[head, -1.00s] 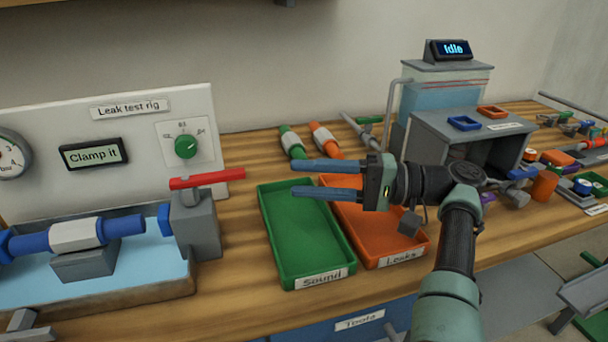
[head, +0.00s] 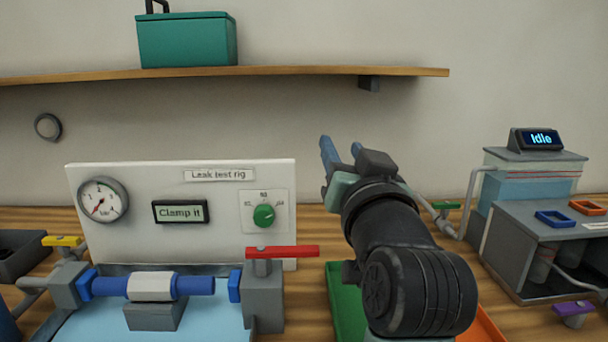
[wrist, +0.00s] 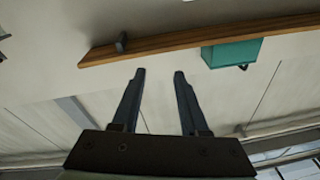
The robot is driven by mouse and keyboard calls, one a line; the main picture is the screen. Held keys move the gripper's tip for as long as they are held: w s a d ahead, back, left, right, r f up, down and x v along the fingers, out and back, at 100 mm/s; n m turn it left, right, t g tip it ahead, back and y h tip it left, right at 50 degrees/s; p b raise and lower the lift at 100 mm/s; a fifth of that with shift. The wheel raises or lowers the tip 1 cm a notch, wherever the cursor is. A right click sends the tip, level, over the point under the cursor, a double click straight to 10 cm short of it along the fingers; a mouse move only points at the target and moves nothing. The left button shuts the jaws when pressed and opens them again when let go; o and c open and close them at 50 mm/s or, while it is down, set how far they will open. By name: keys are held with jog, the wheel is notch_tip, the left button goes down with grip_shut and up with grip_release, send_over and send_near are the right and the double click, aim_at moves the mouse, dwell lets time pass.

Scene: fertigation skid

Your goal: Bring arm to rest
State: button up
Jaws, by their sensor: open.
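My gripper (head: 341,155) is raised over the bench, right of the leak test rig, with its blue fingers pointing up and away toward the wall. In the wrist view the two fingers (wrist: 157,76) stand apart with nothing between them. My dark wrist and arm hide much of the green tray (head: 344,305) and most of the orange tray (head: 484,325) below.
The leak test rig (head: 135,245) holds a blue and white fitting (head: 152,287); its screen reads "Clamp it". A red lever (head: 282,252) stands near my arm. A wall shelf (head: 280,72) carries a teal box (head: 187,40). A tank unit showing "Idle" (head: 530,170) is at right.

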jog(key=s+a+r+n+t+h, duration=0.1)
jog(key=s+a+r+t, duration=0.25)
jog(key=s+r, duration=0.55)
jog(key=s+a+r+n+t+h, duration=0.15)
jog(key=s+r+t, duration=0.35)
jog(key=s, duration=0.7)
notch_tip(320, 180, up, 23)
jog(key=p, duration=2.2)
jog(key=shift+w+a+f+m+p, duration=0.15)
jog(key=shift+w+a+m+p, duration=0.05)
jog(key=shift+w+m+p, duration=0.25)
